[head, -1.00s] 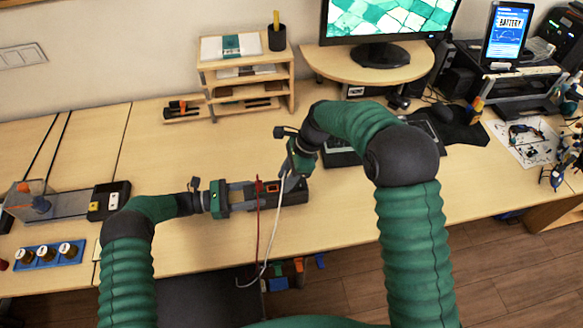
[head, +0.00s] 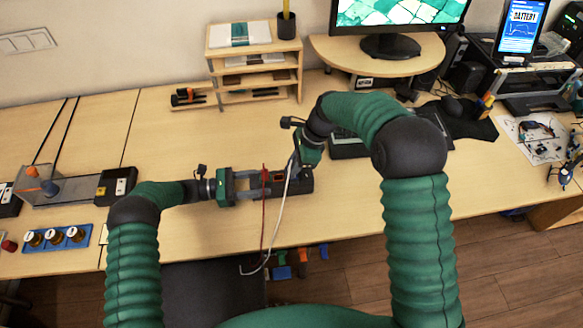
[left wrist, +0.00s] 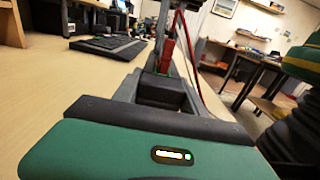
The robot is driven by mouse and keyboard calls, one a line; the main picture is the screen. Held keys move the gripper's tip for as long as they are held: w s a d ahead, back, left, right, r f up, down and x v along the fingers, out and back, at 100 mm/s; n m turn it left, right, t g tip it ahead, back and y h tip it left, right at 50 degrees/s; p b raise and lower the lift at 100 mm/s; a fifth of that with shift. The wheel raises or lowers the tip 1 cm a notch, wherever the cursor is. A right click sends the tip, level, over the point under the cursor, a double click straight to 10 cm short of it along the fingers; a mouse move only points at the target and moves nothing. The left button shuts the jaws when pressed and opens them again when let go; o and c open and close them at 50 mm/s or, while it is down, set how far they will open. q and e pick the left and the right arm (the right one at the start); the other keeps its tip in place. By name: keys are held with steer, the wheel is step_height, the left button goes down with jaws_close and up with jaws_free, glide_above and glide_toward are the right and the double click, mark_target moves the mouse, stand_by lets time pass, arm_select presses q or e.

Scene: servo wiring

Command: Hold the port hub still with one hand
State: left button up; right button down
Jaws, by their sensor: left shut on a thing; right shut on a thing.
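The port hub (head: 302,183) is a dark box lying on the wooden desk near its front edge. My left gripper (head: 256,185) is shut on the hub's left end, one finger along each side. In the left wrist view the dark hub (left wrist: 160,92) sits between the fingers, with a red plug (left wrist: 166,57) standing in it. A red cable (head: 264,215) hangs from the hub over the desk edge. My right gripper (head: 296,162) is above the hub, shut on the upper end of the white cable (head: 282,210). The plug's tip is too small to see clearly.
A keyboard (head: 350,146) lies just behind and right of the hub. A wooden shelf (head: 298,62) and a monitor stand (head: 330,50) are at the back. A black box (head: 116,186) and a blue tray (head: 82,241) are at left.

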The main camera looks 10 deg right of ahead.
steer(key=shift+r, duration=1.65)
steer(key=shift+r, duration=1.9)
arm_select(q)
steer(key=o, duration=1.6)
